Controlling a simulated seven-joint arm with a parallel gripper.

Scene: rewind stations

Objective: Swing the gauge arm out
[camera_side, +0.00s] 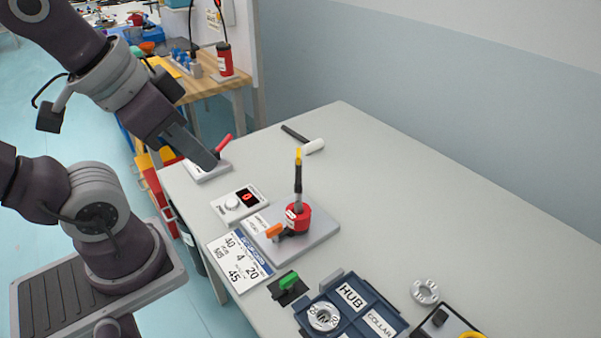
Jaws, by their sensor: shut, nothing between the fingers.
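No label tells which of these is the gauge arm. The gripper is apart from the post and orange handle.
A dial box with a red display (239,203) and a number card (240,257) lie near the left edge. A green switch (289,281), a blue labelled tray (325,291) and a metal ring (425,291) are in front. A white-headed mallet-like tool (313,146) lies behind.

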